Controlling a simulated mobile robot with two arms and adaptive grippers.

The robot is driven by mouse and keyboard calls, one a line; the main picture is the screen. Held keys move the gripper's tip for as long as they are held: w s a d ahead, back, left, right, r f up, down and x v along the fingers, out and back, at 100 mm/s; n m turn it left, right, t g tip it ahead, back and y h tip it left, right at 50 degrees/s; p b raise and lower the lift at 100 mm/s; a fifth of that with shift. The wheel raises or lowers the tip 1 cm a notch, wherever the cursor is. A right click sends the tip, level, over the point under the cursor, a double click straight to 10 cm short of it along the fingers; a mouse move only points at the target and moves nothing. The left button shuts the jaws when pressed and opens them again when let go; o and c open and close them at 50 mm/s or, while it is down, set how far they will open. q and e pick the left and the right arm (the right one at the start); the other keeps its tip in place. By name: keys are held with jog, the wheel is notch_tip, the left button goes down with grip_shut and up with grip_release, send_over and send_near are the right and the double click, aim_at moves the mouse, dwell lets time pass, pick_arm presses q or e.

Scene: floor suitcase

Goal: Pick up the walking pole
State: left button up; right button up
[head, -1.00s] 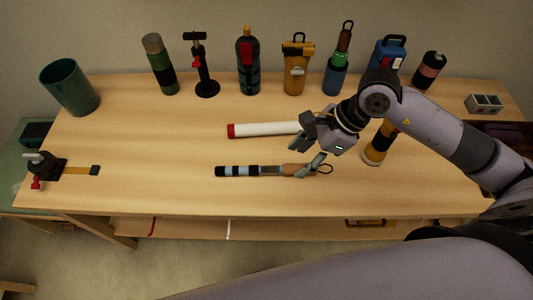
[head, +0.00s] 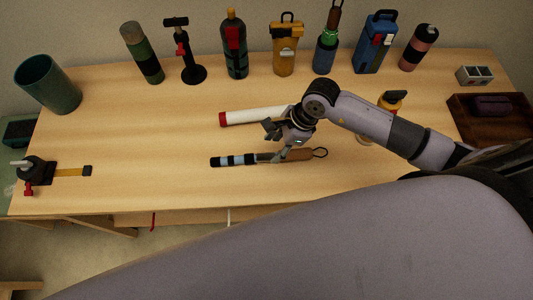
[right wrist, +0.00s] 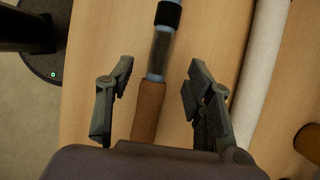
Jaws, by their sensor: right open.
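The walking pole (head: 236,160) lies flat on the wooden table, with black and light blue bands at its left and a brown grip with a dark loop at its right. My right gripper (head: 273,143) is open over the pole, near where the brown grip begins. In the right wrist view, the pole (right wrist: 160,52) runs between the two spread fingers of the right gripper (right wrist: 160,70), and neither finger appears to touch it. Part of the pole is hidden by a finger in the head view. My left gripper is not in view.
A white tube with a red end (head: 250,116) lies just behind the pole. Several bottles and a black stand (head: 188,60) line the back edge. A green cup (head: 48,85) stands at left, a brown tray (head: 478,128) at right. The table's left middle is clear.

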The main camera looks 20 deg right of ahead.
aim_at(268, 155)
jog(key=shift+a+f+p, duration=0.25)
jog(key=shift+f+p, duration=0.1)
jog(key=shift+f, duration=0.15)
jog(key=p+x, duration=0.1)
jog(key=x, duration=0.2)
jog(key=shift+w+a+f, duration=0.1)
jog(key=shift+f, duration=0.15)
jog(key=shift+a+f, duration=0.1)
jog(key=shift+f, duration=0.3)
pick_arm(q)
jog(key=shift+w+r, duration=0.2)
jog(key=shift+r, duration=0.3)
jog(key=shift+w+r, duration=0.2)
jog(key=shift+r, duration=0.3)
pick_arm(e)
grip_shut()
